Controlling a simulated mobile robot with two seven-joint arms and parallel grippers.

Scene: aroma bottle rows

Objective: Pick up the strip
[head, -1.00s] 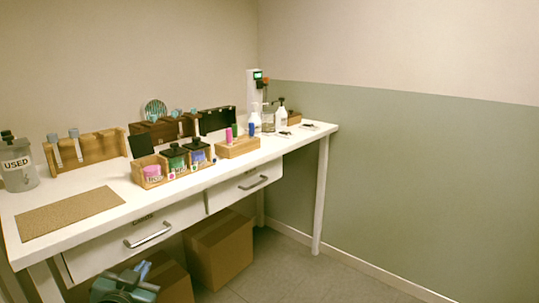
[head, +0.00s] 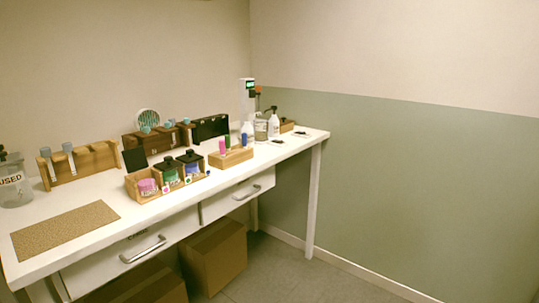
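I cannot tell for sure which thing is the strip. Two narrow whitish strips, a left one (head: 52,171) and a right one (head: 72,163), stand upright with grey-blue tops against a wooden rack (head: 97,159) at the table's left back. A darker wooden rack (head: 157,143) further right holds several teal-topped pieces; whether they are strips is too small to tell. Neither of my grippers is in view.
The white table (head: 150,217) carries a tan mat (head: 65,230), a jar marked USED (head: 14,188), a wooden crate (head: 131,190) of bottles, a block (head: 232,158) with coloured pegs and pump bottles (head: 274,124). Cardboard boxes (head: 215,258) stand below. Floor at right is clear.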

